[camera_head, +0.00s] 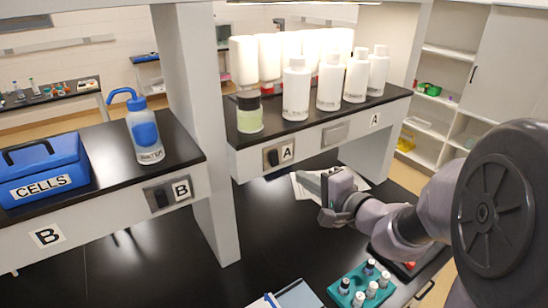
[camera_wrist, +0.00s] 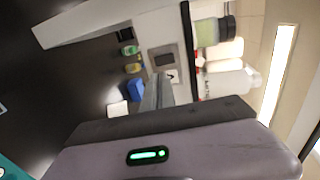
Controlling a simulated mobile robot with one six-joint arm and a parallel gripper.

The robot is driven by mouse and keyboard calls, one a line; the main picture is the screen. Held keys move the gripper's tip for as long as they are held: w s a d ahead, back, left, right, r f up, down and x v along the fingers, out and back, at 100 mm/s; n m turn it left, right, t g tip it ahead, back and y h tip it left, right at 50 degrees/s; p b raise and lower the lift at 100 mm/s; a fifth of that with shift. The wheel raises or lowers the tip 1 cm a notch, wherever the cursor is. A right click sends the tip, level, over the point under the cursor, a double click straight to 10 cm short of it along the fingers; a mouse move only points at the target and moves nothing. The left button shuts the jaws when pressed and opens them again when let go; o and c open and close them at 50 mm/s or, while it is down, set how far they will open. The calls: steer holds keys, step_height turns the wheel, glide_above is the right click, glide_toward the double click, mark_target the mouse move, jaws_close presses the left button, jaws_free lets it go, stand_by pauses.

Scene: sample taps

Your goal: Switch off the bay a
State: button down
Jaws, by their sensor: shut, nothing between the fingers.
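The bay A switch (camera_head: 271,157) is a dark rocker on a grey plate on the white front edge of the right-hand shelf, beside a small "A" label (camera_head: 287,152). In the wrist view, which is turned sideways, the dark rocker (camera_wrist: 164,59) shows just past my fingertips, with its label partly hidden. My gripper (camera_head: 308,184) is shut and empty, below and to the right of the switch in the head view. Its closed fingers (camera_wrist: 158,90) point toward the shelf front and look apart from the switch. The rocker's position is too small to tell.
A similar switch (camera_head: 159,197) labelled B is on the left shelf. A blank plate (camera_head: 335,133) is right of the A switch. White bottles (camera_head: 296,92) and a jar of green liquid (camera_head: 250,114) stand on the shelf above. A teal vial rack (camera_head: 361,286) is on the bench below.

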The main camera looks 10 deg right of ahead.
mark_target(276, 163)
steer(key=p+x, duration=0.1)
steer(key=x, duration=0.8)
steer(key=shift+w+a+f, duration=0.1)
steer(key=shift+w+a, duration=0.05)
steer(key=shift+w, duration=0.1)
